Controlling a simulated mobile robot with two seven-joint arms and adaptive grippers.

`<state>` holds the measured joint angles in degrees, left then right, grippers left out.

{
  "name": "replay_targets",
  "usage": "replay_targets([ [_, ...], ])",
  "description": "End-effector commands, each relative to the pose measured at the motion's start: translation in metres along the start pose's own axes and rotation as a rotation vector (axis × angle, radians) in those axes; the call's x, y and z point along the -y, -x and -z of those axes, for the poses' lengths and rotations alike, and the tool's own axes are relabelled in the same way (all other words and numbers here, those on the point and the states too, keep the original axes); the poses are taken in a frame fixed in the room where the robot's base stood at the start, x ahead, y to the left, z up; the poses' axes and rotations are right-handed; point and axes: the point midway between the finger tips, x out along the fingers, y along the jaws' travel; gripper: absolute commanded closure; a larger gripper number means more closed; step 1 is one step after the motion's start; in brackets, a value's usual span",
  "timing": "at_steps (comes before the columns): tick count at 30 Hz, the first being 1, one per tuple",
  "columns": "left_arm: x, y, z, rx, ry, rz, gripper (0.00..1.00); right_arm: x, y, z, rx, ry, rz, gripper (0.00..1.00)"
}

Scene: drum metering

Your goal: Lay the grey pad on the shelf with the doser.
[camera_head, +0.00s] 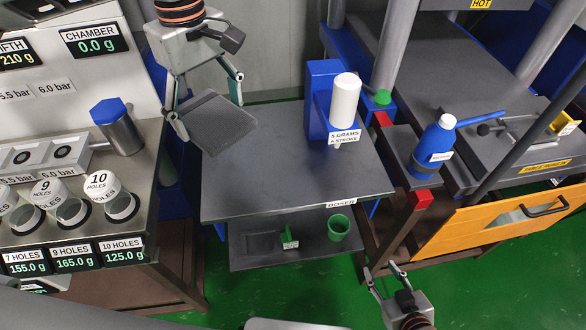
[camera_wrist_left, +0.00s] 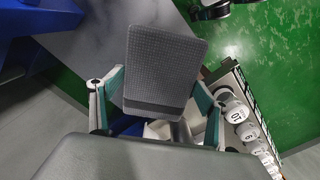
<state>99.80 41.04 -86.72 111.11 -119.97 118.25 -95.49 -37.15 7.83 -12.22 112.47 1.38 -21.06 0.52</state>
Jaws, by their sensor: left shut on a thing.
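The grey pad (camera_head: 217,122) is a flat dark grey square held at the left edge of the doser shelf in the head view. It also shows in the left wrist view (camera_wrist_left: 165,62) with a fine textured face. My left gripper (camera_head: 208,108) is shut on the pad near its edge. Whether the pad touches the shelf I cannot tell. The shelf (camera_head: 290,180) is a dark grey top with a DOSER label on its front edge. The doser (camera_head: 345,98), a white cylinder on a blue stand, stands at its back right. My right gripper (camera_head: 388,275) is low at the front right, its fingers apart and empty.
A lower shelf (camera_head: 262,262) holds a green cup (camera_head: 338,228) and a small green tool (camera_head: 287,239). A blue bottle (camera_head: 434,145) stands right of the doser. A bench with several white cups (camera_head: 102,192) and a blue-lidded jar (camera_head: 117,127) is at left. The middle of the doser shelf is clear.

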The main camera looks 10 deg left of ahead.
Motion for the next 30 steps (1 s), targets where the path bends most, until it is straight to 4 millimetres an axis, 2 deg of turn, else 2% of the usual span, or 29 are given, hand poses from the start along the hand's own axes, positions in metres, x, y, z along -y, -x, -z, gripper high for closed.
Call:
replay_targets([
  [3, -0.019, 0.009, -0.006, -0.002, 0.268, -0.001, 0.47, 0.002, -0.005, -0.012, 0.007, 0.0, 0.001, 0.6],
  [9, -0.041, 0.026, -0.016, -0.002, 0.662, 0.0, 0.47, 0.003, -0.009, -0.024, 0.016, 0.001, 0.003, 0.6],
  [12, -0.048, 0.031, -0.019, -0.002, 0.793, 0.0, 0.47, 0.003, -0.01, -0.028, 0.019, 0.001, 0.004, 0.6],
  [17, -0.053, 0.034, -0.023, -0.002, 0.901, 0.001, 0.47, 0.004, -0.011, -0.03, 0.021, 0.001, 0.004, 0.6],
  [20, -0.053, 0.024, -0.023, -0.003, 0.918, 0.004, 0.47, 0.004, -0.012, -0.031, 0.021, 0.001, 0.004, 0.6],
  [30, -0.052, -0.057, -0.024, 0.0, 0.916, 0.006, 0.47, 0.005, -0.014, -0.038, 0.026, 0.0, 0.006, 0.6],
])
